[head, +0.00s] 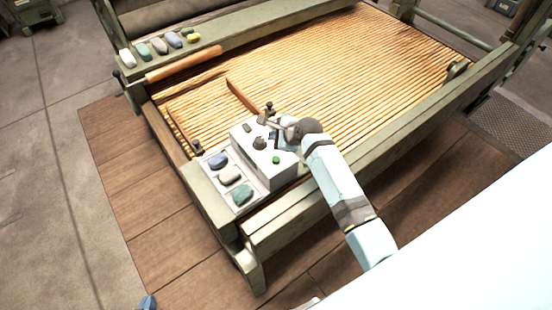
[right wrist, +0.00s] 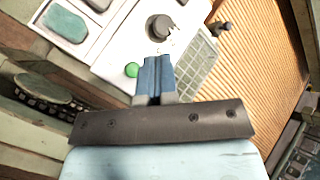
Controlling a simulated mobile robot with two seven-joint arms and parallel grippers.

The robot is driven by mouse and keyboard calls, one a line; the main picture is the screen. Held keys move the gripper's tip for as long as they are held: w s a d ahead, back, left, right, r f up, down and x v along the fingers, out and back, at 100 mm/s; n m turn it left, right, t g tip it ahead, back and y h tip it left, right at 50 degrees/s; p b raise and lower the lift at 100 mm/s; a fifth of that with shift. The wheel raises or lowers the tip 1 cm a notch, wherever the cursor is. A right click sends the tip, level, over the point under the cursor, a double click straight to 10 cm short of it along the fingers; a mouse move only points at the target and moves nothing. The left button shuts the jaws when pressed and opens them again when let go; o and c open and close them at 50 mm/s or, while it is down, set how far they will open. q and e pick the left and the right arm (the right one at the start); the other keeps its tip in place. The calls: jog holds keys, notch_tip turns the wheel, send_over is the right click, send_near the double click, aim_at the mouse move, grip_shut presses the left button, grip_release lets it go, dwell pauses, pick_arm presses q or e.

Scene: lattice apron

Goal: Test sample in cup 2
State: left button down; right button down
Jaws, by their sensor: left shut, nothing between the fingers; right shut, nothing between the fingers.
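A white tray (head: 219,176) holds three stone-like samples in a row: a blue one (head: 218,160), a grey one (head: 229,175) and a green one (head: 242,195). No cup numbers are legible. Beside it stands a white tester box (head: 280,179) with a dark round part (head: 259,143), a green button (head: 276,160) and a gridded panel (right wrist: 197,62). My right gripper (right wrist: 158,60) is shut and empty over the box, its blue fingertips between the green button and the panel. My left gripper (head: 148,302) shows only as a blue tip at the bottom edge, shut and empty.
Several coloured stones (head: 160,46) lie on the far left ledge of the green frame. The slatted apron (head: 330,60) is mostly clear. Wooden floor boards (head: 150,190) lie left of the frame.

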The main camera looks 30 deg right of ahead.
jog(key=b, duration=0.7)
send_over(276, 160)
notch_tip(276, 160, down, 7)
jog(key=shift+a+r, duration=0.1)
jog(key=shift+r, duration=0.1)
jog(key=shift+f, duration=1.05)
jog(key=shift+f, duration=0.15)
dwell(0.5)
jog(key=shift+f, duration=0.3)
